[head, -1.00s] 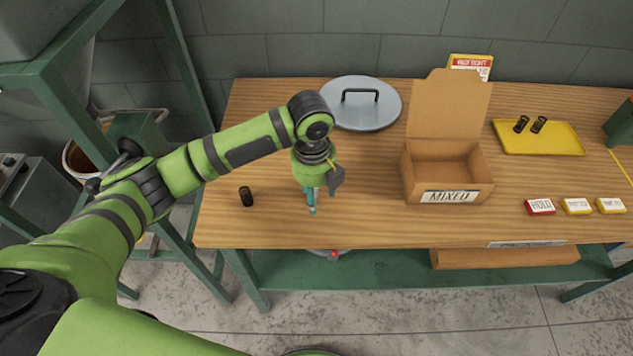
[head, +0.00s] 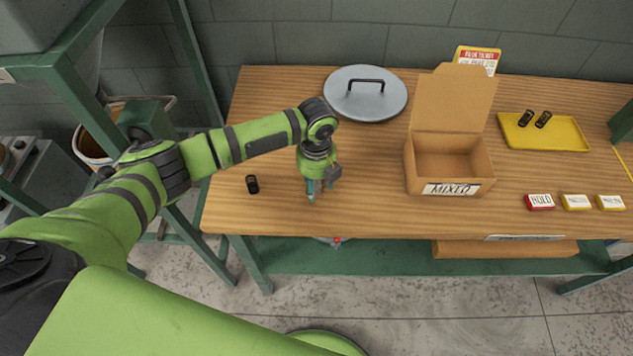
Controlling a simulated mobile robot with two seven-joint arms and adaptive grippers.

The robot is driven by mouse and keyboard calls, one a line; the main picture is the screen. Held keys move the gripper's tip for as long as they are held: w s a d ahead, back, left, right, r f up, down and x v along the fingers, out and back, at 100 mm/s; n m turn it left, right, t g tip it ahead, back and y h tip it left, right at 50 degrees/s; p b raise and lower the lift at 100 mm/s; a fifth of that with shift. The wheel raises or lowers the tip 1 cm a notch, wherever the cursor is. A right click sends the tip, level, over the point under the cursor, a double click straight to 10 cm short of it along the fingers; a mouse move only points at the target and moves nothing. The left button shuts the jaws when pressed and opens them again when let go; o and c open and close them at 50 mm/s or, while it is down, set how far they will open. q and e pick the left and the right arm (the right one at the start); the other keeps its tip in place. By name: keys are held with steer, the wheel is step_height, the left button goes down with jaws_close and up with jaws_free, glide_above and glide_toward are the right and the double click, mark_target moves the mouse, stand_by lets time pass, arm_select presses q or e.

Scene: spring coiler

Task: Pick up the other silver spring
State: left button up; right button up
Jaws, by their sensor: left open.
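I see no spring that is clearly silver. A small dark spring-like cylinder (head: 252,184) stands on the left part of the wooden table. Two more dark springs (head: 534,119) lie on the yellow tray (head: 565,138) at the right. My left gripper (head: 311,197) points down over the table, to the right of the single dark cylinder and left of the cardboard box. Its teal fingers are open, with nothing seen between them. My right gripper is out of view.
An open cardboard box (head: 411,168) labelled MIXED stands mid-table and looks empty. A round grey lid (head: 345,104) lies behind my left gripper. Red and yellow label blocks (head: 540,202) sit at the front right. Bare wood lies around the gripper.

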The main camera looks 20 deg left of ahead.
arm_select(q)
jaws_close()
